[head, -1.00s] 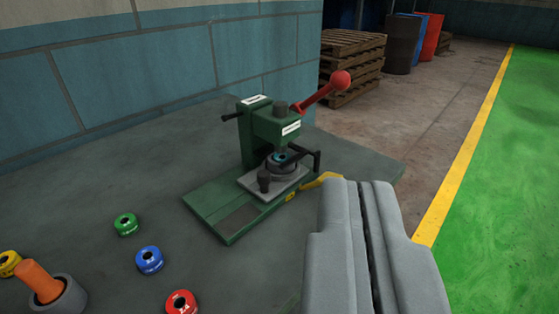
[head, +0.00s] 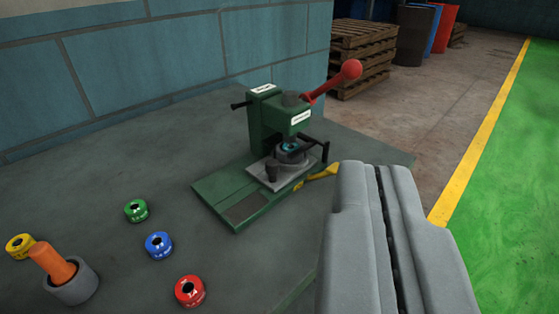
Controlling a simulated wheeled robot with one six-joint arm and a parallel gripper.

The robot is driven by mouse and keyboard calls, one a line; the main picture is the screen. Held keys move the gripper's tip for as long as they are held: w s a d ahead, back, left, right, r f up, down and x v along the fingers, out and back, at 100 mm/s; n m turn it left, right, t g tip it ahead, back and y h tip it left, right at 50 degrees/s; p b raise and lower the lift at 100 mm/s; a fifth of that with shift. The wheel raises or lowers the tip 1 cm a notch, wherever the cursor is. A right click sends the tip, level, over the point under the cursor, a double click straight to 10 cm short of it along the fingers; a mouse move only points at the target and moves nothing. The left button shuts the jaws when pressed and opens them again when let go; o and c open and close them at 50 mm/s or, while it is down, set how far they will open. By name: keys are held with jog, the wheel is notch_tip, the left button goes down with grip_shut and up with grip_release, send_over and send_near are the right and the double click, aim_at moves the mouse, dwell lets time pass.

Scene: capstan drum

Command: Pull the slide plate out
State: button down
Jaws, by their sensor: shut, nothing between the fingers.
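The green press (head: 264,122) stands on the dark table with a red-knobbed lever (head: 340,76) rising to the upper right. The grey slide plate (head: 268,184) lies on the press's green base, partly under the press head. It carries a dark round holder with a blue-centred piece (head: 290,149) and a dark peg (head: 271,173). A black handle (head: 322,148) is at its right side, and a yellow lever (head: 319,174) sticks out right of the base. My gripper (head: 372,170) is shut and empty, in front and to the right of the press, apart from the plate in the picture.
A grey cup (head: 72,284) with an orange handle stands front left. A tiled wall (head: 150,60) is behind. Pallets (head: 363,55) stand beyond the table.

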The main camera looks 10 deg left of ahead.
jog(key=c, duration=1.6)
grip_release()
jog(key=shift+w, duration=0.2)
jog(key=shift+o, duration=0.3)
jog(key=w+a+n+g, duration=0.1)
jog(key=w+n+g, duration=0.1)
jog(key=w+g, duration=0.3)
jog(key=w, duration=0.4)
jog(key=shift+w+n+y, duration=0.2)
jog(key=shift+n+y, duration=0.1)
jog(key=n+g+y, duration=0.2)
jog(key=n+g, duration=0.4)
jog(key=g, duration=0.3)
send_over(273, 164)
jog(key=s+d, duration=0.5)
notch_tip(273, 164, down, 2)
jog(key=x, duration=1.1)
jog(key=a+x, duration=0.1)
jog(key=x, duration=0.5)
jog(key=shift+f, duration=0.15)
jog(key=shift+s+f, duration=0.1)
grip_shut()
